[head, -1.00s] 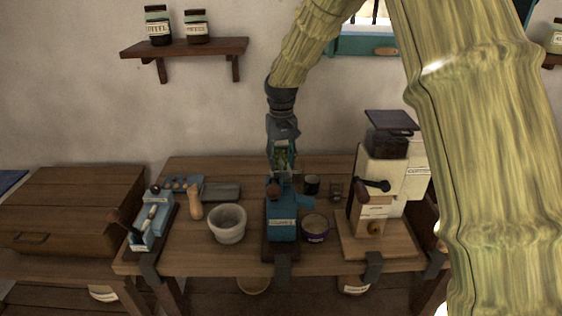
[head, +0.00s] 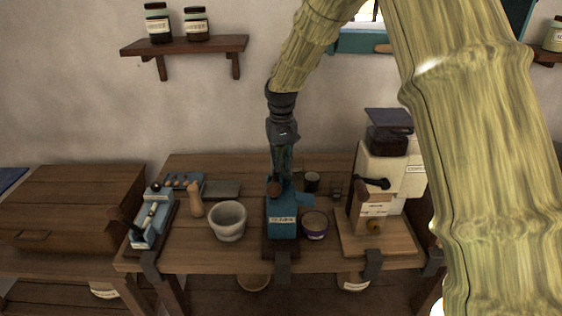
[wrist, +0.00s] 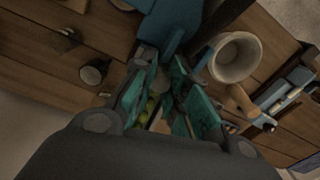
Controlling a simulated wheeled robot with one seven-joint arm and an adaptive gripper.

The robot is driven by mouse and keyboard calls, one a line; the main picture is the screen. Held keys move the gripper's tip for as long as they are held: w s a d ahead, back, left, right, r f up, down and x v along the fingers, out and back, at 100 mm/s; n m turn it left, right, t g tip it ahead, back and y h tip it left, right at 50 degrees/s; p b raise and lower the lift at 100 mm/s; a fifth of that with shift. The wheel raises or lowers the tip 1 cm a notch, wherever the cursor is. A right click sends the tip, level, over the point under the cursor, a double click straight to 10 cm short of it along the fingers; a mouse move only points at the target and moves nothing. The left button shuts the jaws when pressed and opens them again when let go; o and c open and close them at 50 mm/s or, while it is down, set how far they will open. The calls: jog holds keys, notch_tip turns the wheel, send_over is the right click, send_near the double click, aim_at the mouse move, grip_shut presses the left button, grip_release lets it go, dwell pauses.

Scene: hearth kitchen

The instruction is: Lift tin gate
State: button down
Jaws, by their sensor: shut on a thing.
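My gripper (head: 281,178) points down at the machine's top rear, just behind the knob. In the wrist view its teal fingers (wrist: 164,62) are close together at the machine's edge. They are shut on a small part there, which I take to be the tin gate; the fingers mostly hide it.
A pale mortar bowl (head: 228,221) and wooden pestle (head: 195,200) stand left of the machine. A round purple-banded tin (head: 314,225) is close on its right. A cream coffee grinder (head: 385,175) stands further right. A grey tray (head: 222,189) lies behind the bowl.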

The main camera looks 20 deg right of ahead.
jog(key=shift+r+p, duration=0.9)
jog(key=shift+r, duration=0.35)
jog(key=shift+f, duration=0.1)
jog(key=c, duration=1.3)
grip_release()
jog(key=shift+c, duration=0.2)
notch_tip(320, 180, up, 12)
